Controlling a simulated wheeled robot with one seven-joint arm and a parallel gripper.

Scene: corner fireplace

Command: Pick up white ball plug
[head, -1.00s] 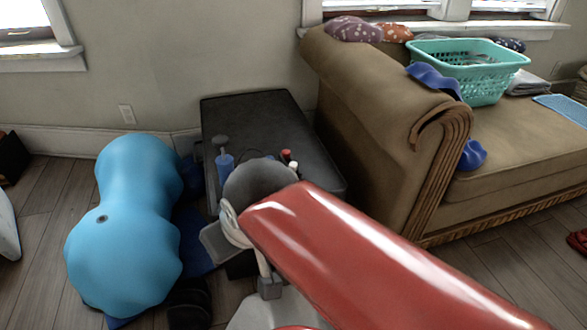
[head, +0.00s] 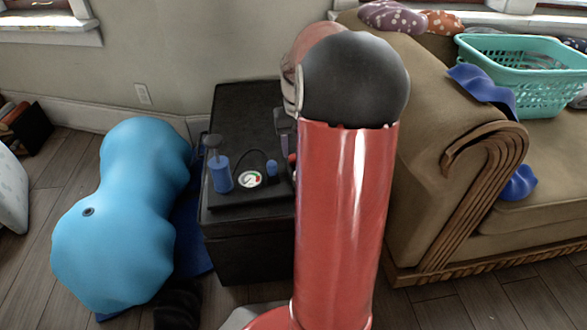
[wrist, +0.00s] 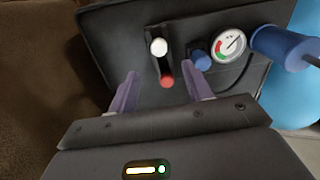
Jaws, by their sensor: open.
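The white ball plug (wrist: 159,47) shows in the wrist view as a small round white top on a dark stand or slot on the black box. A red plug (wrist: 166,82) sits just below it in the picture, nearer my gripper. My gripper (wrist: 158,82) is open and empty, with its two purple fingers apart on either side of the red plug's line. The white ball plug lies beyond the fingertips and roughly between them. In the head view my arm hides the white plug, and only part of my gripper (head: 284,140) shows.
The black box (head: 245,105) carries a blue pump (head: 220,173), a gauge (head: 250,179) and a blue plug (head: 271,167). A blue inflatable (head: 130,220) lies left on the floor. The brown sofa (head: 430,215) with a teal basket (head: 530,75) stands right.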

